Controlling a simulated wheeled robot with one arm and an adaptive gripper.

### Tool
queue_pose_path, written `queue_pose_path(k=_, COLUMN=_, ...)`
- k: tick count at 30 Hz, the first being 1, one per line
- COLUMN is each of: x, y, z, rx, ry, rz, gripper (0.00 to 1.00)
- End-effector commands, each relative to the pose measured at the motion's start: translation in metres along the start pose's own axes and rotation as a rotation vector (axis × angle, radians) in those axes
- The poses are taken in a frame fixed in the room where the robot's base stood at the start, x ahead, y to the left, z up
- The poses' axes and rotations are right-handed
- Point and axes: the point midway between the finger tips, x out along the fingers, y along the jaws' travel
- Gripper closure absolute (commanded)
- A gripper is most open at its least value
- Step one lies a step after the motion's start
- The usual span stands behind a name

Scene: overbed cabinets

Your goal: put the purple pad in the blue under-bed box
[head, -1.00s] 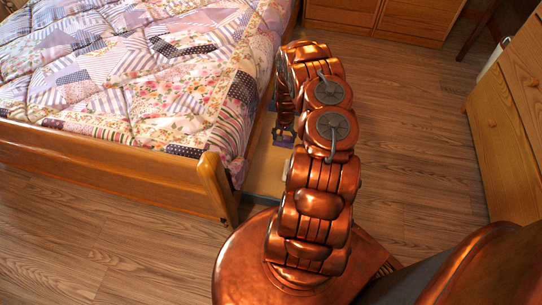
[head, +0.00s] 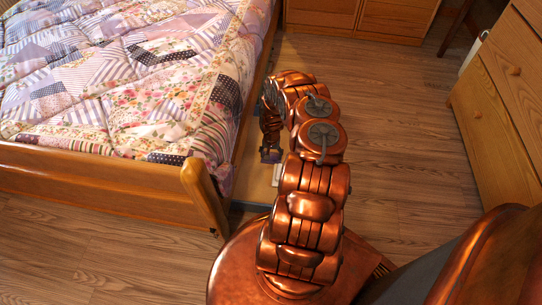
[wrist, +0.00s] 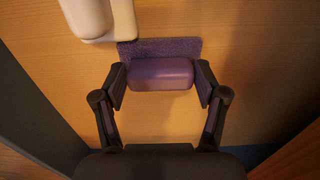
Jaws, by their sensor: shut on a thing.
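My gripper (wrist: 160,78) is shut on the purple pad (wrist: 160,75), a rounded block between its two fingertips in the wrist view. A flat, rough purple piece (wrist: 160,47) shows just beyond it; I cannot tell whether it is part of the same thing. Both are seen over the light wood floor of the under-bed box (wrist: 255,90), which has a dark blue wall at the left. In the head view the box's blue edge (head: 250,207) shows beside the bed's corner post. My gripper (head: 271,156) points down over it, partly hidden by my arm. Contact with the floor is unclear.
A white rounded object (wrist: 88,15) on a cream base lies in the box, close to the pad's upper left. The bed (head: 110,175) with a patchwork quilt stands at left. Wooden drawers (head: 500,100) stand at right. Bare floor lies between.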

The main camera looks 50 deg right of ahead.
Motion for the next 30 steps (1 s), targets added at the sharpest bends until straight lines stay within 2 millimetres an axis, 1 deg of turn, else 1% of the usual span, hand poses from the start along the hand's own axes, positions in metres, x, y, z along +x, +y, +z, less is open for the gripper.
queue_pose_path(k=8, x=0.001, y=0.0, z=0.0, rx=0.0, ry=0.0, rz=0.0, gripper=0.66)
queue_pose_path(k=9, x=0.0, y=0.0, z=0.0, rx=0.0, ry=0.001, rz=0.0, gripper=0.24)
queue_pose_path(k=15, x=0.0, y=0.0, z=0.0, rx=0.0, ry=0.0, rz=0.0, gripper=0.03)
queue_pose_path(k=26, x=-0.001, y=0.0, z=0.0, rx=0.0, ry=0.0, rz=0.0, gripper=0.03)
queue_pose_path(k=30, x=-0.011, y=0.0, z=0.0, rx=-0.001, ry=0.0, rz=0.001, gripper=0.03)
